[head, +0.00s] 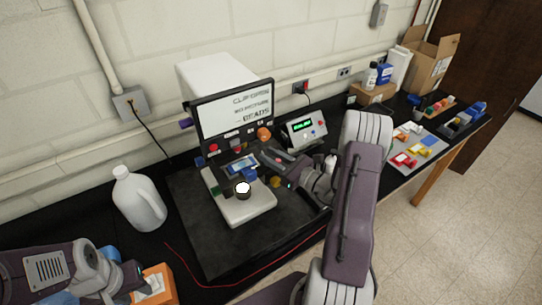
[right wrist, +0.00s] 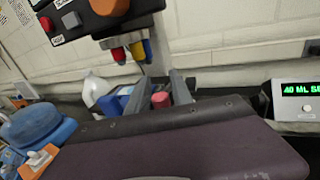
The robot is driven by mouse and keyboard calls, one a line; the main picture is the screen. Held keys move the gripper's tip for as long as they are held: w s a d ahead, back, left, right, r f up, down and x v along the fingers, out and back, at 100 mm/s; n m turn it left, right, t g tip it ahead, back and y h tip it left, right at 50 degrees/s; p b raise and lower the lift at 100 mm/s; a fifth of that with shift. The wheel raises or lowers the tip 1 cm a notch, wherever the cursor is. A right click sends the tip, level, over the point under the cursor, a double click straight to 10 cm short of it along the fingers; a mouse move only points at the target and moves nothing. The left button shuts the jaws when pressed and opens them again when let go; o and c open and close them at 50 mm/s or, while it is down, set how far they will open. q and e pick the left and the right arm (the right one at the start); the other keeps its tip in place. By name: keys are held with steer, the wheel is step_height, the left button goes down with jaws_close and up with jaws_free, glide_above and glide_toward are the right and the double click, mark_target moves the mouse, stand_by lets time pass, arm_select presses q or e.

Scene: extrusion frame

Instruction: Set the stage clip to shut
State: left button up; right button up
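My right gripper (head: 268,165) reaches in from the right beside the stage. In the right wrist view its grey fingers (right wrist: 161,88) stand apart, with a small red-topped piece (right wrist: 160,100) showing between them. I cannot tell whether they touch it or whether it is the clip. My left gripper (head: 128,282) is at the lower left, its fingertips unclear.
A white jug (head: 139,200) stands left of the instrument. An orange box (head: 158,286) is beside my left gripper. A small meter with a green display (head: 304,129) stands to the right. Coloured pieces on a tray (head: 414,147) and a cardboard box (head: 430,65) are farther right.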

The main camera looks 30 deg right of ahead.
jaws_close()
steer(key=shift+y, duration=0.3)
steer(key=shift+w+d+f+n+g+y+b, duration=0.1)
steer(key=shift+n+g+y+b, duration=0.3)
steer(key=shift+n+y, duration=0.15)
steer(key=shift+w+d+f+n+g+y+b, duration=0.1)
steer(key=shift+n+g+y+b, duration=0.2)
steer(key=shift+n+g+y, duration=0.2)
steer(key=n+g+y, duration=0.1)
steer(key=n+g+y+b, duration=0.1)
steer(key=y, duration=0.1)
steer(key=n+g+y+b, duration=0.1)
steer(key=shift+w+n, duration=0.25)
steer(key=n+g+y+b, duration=0.1)
steer(key=g, duration=0.1)
steer(key=n+g+y+b, duration=0.1)
steer(key=n+g+y, duration=0.1)
steer(key=g, duration=0.1)
steer(key=shift+w+n, duration=0.2)
steer(key=shift+n, duration=0.1)
steer(key=shift+n+g+y+b, duration=0.35)
steer(key=shift+n+g, duration=0.15)
steer(key=shift+g, duration=0.4)
steer(key=shift+w+r+n+g, duration=0.1)
steer(key=shift+r+n+g, duration=0.15)
steer(key=shift+g, duration=0.25)
